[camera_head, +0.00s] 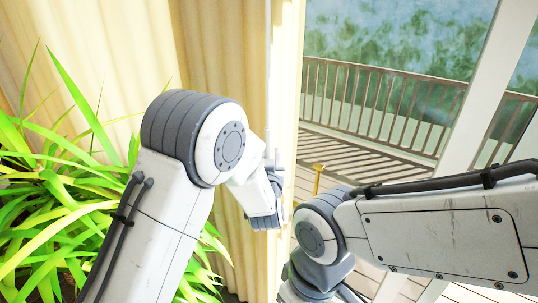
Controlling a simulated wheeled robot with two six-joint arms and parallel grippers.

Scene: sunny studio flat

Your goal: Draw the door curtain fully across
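The cream door curtain (225,50) hangs in vertical folds at the left and centre of the head view. Its right edge is near the middle of the picture, and the glazed door opening to the right of it is uncovered. My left arm reaches up from the lower left in front of the curtain. Its wrist end, at my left gripper (268,218), is close to the curtain's edge. The fingers are hidden, so I cannot tell whether they touch or hold the fabric. My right arm comes in from the right and bends down at bottom centre; its gripper is not visible.
A leafy green plant (50,215) stands at the left, close beside my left arm. A small yellow brass-like piece (318,172) shows at the opening. Beyond are a wooden deck and a railing (385,95). A white post (490,80) stands at the right.

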